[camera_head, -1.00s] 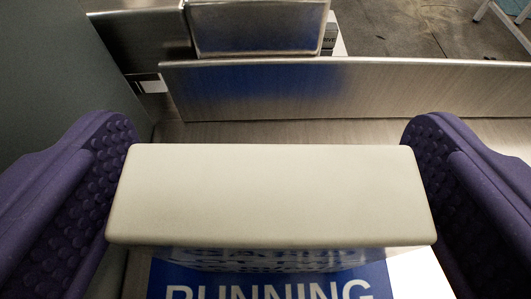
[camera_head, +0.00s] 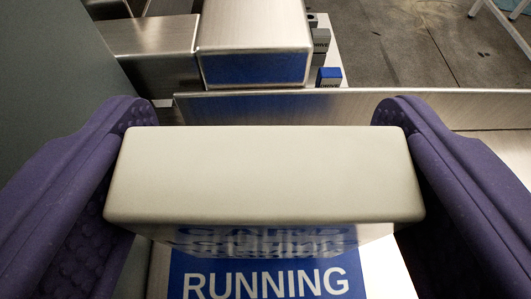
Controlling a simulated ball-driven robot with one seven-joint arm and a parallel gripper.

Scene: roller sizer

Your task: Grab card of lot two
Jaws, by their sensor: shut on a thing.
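My gripper (camera_head: 264,118), with two purple studded fingers, is shut on a cream block (camera_head: 264,175), one finger against each end. The block is wide, with rounded edges, and fills the middle of the view. Just below it in the picture is a blue panel (camera_head: 265,283) with the white word RUNNING, set on a pale surface. Blurred lettering, part of it like CARD, shows along the block's lower face. I see no lot number, so I cannot tell whether this block is the lot two card.
A metal rail (camera_head: 450,108) runs across behind the block. Beyond it stand a brushed metal box (camera_head: 255,35) and small blue and grey blocks (camera_head: 329,77) on a white strip. A grey-green wall (camera_head: 45,70) is at left. Bare floor (camera_head: 410,40) lies at upper right.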

